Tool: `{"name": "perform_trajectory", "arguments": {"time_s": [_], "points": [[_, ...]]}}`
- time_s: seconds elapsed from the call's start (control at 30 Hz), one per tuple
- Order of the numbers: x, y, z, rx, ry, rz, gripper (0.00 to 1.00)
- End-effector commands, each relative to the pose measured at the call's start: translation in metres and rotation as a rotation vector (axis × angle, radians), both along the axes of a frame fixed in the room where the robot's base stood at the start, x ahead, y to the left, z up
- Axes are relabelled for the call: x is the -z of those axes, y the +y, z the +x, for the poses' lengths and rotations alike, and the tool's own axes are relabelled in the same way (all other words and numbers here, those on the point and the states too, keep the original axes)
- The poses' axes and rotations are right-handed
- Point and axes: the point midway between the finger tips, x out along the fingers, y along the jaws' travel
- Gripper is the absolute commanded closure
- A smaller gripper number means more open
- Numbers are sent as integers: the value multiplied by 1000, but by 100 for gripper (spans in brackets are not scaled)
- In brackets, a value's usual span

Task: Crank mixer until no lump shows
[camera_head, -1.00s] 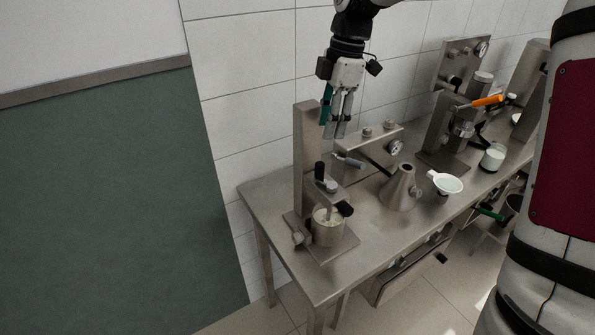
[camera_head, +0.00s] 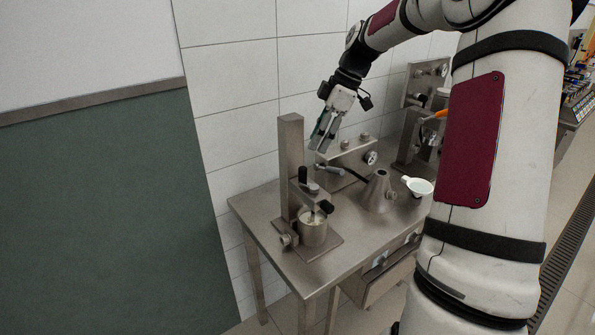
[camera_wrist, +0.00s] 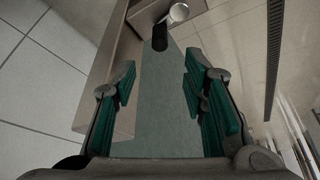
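The mixer stands at the left end of the steel table, with a tall upright column (camera_head: 291,165) and a steel cup (camera_head: 313,232) below its head. One black knob (camera_head: 303,175) sticks up from the head, and another black grip (camera_head: 327,207) sits at its right, above the cup. Pale contents show in the cup; they are too small to tell whether a lump is there. My gripper (camera_head: 322,142) is in the air to the right of the column top, above the mixer and apart from it. In the wrist view its green-padded fingers (camera_wrist: 160,95) are spread with nothing between them.
A gauge plate (camera_head: 345,163) with a lever stands right behind the mixer. My arm covers the right side.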

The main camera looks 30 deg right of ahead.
Motion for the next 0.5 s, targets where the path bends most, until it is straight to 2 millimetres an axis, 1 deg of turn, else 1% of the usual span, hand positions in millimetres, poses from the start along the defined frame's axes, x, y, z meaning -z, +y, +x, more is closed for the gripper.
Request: {"name": "perform_trajectory", "arguments": {"time_s": [0.03,0.3,0.5], "points": [[10,5,1,-2,4,3,61],[59,23,11,-3,3,1,61],[85,32,17,-2,2,1,61]]}}
